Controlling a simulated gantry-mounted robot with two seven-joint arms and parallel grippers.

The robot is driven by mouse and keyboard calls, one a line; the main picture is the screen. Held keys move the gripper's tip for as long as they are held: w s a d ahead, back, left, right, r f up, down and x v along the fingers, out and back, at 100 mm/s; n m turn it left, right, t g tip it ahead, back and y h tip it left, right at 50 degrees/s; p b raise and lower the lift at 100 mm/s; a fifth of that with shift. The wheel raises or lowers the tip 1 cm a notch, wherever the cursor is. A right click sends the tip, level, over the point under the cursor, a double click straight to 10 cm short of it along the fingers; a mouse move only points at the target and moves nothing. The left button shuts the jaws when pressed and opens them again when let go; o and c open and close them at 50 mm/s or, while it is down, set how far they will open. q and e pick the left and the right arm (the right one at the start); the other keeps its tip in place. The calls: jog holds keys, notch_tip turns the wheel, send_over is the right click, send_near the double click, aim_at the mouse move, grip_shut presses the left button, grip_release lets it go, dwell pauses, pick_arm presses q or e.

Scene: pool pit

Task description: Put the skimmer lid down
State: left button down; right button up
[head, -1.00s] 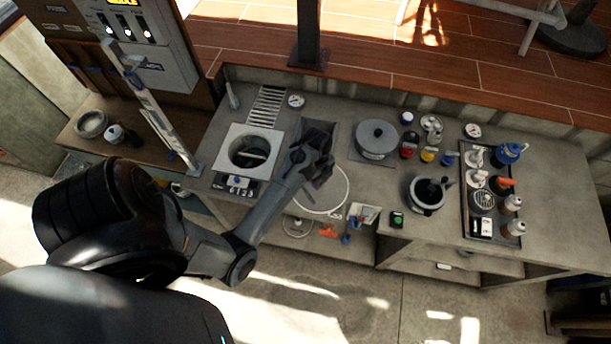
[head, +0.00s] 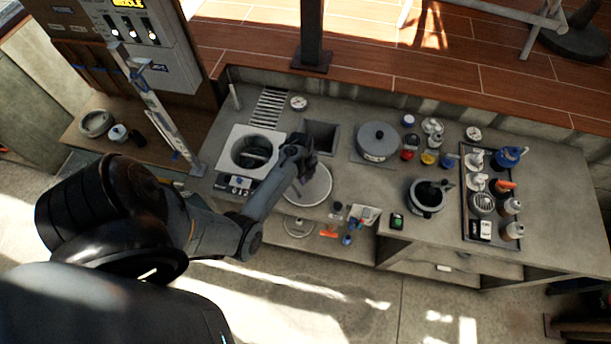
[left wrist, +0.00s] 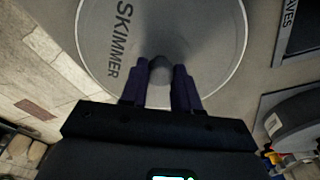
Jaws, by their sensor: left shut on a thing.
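The round pale grey skimmer lid (head: 318,189), marked SKIMMER, is at the counter's front edge. It fills the top of the left wrist view (left wrist: 205,35), with a light rim. My left gripper (head: 304,174) is above the lid, shut on its small central knob; the fingers also show in the left wrist view (left wrist: 160,80). The lid looks level and close to the counter; I cannot tell whether it touches. The white square skimmer frame (head: 231,140) with its round open well is to the left of the lid. My right gripper is not in view.
A square dark opening (head: 321,137) lies just behind the lid. A grey lidded pot (head: 377,140) stands to the right. A small tray with tools (head: 364,215) is at the front edge, right of the lid. A black tray (head: 467,206) with bottles is farther right.

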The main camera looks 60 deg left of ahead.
pick_arm(q)
jog(key=shift+f, duration=0.25)
jog(key=c, duration=0.8)
grip_release()
jog(key=shift+r, duration=0.1)
jog(key=shift+a+r, duration=0.1)
jog(key=shift+r, duration=0.45)
notch_tip(320, 180, up, 13)
jog(key=s+n+y, duration=0.2)
jog(key=n, duration=0.1)
jog(key=s+d+r+n+t, duration=0.1)
jog(key=s+d+r+n, duration=0.1)
jog(key=d, duration=0.6)
jog(key=s+d+r+n+t, duration=0.1)
jog(key=s+d+r+n, duration=0.2)
jog(key=d, duration=0.5)
jog(key=s+d+r+n+t, duration=0.1)
jog(key=s+d+r+n, duration=0.2)
jog(key=d, duration=0.5)
jog(key=shift+s+d+r+n+h, duration=0.1)
jog(key=shift+s+d+n+h, duration=0.1)
jog(key=shift+s+n, duration=0.3)
jog(key=shift+s+d+r+n+h, duration=0.1)
jog(key=shift+s+d+n+h, duration=0.1)
jog(key=shift+s+n, duration=0.25)
